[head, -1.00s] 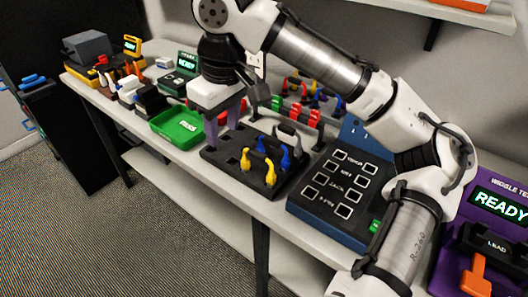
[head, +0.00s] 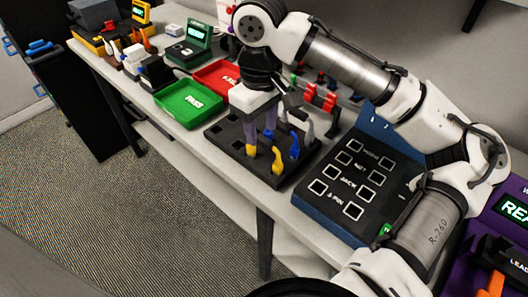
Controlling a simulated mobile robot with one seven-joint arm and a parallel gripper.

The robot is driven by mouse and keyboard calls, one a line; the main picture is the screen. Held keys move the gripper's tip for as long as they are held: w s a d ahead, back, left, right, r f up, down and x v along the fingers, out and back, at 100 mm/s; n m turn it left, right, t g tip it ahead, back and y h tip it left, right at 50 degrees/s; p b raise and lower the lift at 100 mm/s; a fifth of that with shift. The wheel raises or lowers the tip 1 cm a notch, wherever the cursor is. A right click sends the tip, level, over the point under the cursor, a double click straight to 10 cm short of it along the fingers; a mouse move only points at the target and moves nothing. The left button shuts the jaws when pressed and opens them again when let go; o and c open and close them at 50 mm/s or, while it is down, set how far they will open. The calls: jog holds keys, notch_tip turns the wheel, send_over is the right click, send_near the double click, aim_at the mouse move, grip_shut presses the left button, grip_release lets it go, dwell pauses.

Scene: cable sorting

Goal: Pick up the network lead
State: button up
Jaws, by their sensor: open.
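The black rack (head: 226,136) on the bench holds several looped leads standing upright. A yellow lead (head: 277,161), a blue lead (head: 294,147) and a grey lead (head: 308,131) stand in it. I cannot tell by sight which one is the network lead. My gripper (head: 260,138) points down over the rack, with its two fingers apart and nothing clearly held. Its fingertips are low at the yellow lead, and part of that lead's loop is hidden behind them. I cannot tell whether they touch it.
A blue-framed panel (head: 327,206) with labelled square slots lies right of the rack. A green tray (head: 188,105) and a red tray (head: 216,75) lie left. Red clips (head: 330,101) stand behind. A purple tester (head: 482,232) is at the far right. The bench's front edge is close.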

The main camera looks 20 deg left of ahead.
aim_at(264, 139)
jog(key=f, duration=0.5)
jog(key=shift+w+d+f+p, duration=0.1)
jog(key=shift+w+d+p, duration=0.1)
jog(key=shift+p, duration=0.2)
grip_shut()
